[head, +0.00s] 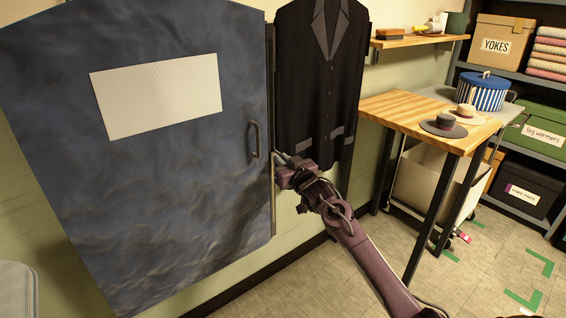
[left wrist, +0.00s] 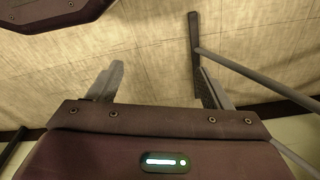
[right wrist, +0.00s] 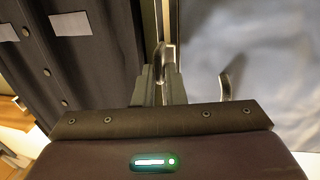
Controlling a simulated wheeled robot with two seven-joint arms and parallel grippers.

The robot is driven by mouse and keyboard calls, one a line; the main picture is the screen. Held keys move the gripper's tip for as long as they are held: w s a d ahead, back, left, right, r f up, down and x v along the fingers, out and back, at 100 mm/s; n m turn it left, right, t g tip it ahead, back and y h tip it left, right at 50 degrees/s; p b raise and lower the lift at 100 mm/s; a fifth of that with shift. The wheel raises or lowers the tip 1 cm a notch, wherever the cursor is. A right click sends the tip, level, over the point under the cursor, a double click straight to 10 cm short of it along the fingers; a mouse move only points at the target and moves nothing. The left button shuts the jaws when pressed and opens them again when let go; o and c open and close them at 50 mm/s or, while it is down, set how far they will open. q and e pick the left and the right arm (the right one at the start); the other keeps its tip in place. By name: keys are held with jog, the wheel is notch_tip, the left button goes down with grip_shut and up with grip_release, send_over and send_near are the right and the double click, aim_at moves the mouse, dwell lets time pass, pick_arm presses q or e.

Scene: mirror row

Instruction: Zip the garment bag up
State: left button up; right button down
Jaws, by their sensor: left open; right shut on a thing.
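The garment bag's blue front (head: 190,200) hangs at the left in the head view, with a white panel (head: 155,95) and a dark grey handle (head: 254,140). The handle also shows in the right wrist view (right wrist: 225,88). A dark suit jacket (head: 318,90) shows beside the front's right edge. My right gripper (head: 285,165) is at that edge, low beside the jacket. In the right wrist view it is shut on a metal loop, seemingly the zip pull (right wrist: 165,50), on a narrow strip. My left gripper (left wrist: 158,68) is open and empty above the floor, outside the head view.
A wall shelf (head: 420,40) and a rack with boxes (head: 500,45) stand behind.

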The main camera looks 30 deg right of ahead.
pick_arm(q)
jog(key=s+a+f+p, duration=0.3)
jog(key=s+f, duration=0.1)
jog(key=f, duration=0.2)
jog(key=s+a+f+p, duration=0.2)
jog(key=s+p, duration=0.5)
jog(key=s, duration=0.7)
notch_tip(320, 180, up, 16)
jog(key=p, duration=1.5)
jog(key=shift+w+f+g, duration=0.25)
jog(key=shift+w+g, duration=0.05)
pick_arm(e)
notch_tip(320, 180, up, 35)
jog(key=shift+d+f, duration=0.2)
jog(key=shift+r, duration=0.15)
jog(key=c, duration=1.8)
grip_release()
jog(key=shift+o, duration=1.2)
pick_arm(q)
jog(key=shift+d, duration=0.1)
pick_arm(e)
jog(key=shift+f, duration=0.2)
